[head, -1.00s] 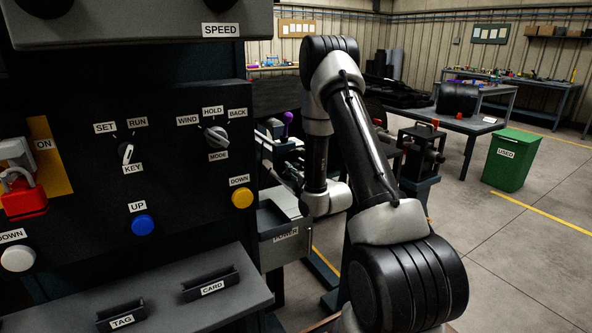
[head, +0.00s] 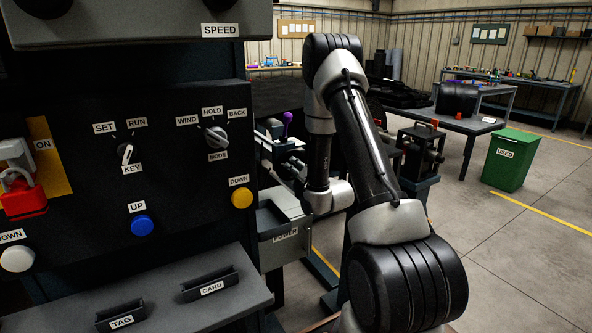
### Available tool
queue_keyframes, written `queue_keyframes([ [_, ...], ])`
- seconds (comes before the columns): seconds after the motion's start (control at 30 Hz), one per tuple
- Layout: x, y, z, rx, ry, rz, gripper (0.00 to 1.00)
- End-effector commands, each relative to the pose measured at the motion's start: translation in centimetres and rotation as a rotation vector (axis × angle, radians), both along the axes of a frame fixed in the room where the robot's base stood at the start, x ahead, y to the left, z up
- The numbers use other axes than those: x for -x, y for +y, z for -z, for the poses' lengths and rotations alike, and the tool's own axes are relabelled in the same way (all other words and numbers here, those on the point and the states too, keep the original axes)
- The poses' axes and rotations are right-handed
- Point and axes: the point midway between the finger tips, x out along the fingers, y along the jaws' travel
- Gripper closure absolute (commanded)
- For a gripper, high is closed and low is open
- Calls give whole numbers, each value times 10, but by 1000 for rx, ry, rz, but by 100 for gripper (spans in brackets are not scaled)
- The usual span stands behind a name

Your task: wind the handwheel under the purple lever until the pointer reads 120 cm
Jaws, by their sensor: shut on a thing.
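The purple lever (head: 287,118) stands upright on the machine just right of the dark control panel. My gripper (head: 279,170) is small and dark below the lever, at the panel's right edge, with my wrist to its right. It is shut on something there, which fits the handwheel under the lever. The handwheel's rim and the fingertips cannot be made out clearly. The pointer and its cm scale cannot be seen in this view.
The control panel (head: 90,190) with knobs, buttons and a red padlock (head: 22,197) fills the left. A grey box marked POWER (head: 285,235) sits below my wrist. A green USED bin (head: 511,160) and a bench (head: 455,122) stand at the right, with open floor around them.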

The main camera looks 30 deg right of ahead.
Motion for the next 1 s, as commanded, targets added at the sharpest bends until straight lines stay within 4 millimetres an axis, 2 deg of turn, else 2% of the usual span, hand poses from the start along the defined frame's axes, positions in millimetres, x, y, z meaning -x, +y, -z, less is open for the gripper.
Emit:
queue_keyframes([
  [0.2, 1, -1, 1, -172, 8, 1, 88],
  [0.5, 1, -1, 2, -328, 14, 2, 88],
  [1.0, 1, -1, 2, -386, 16, 2, 88],
])
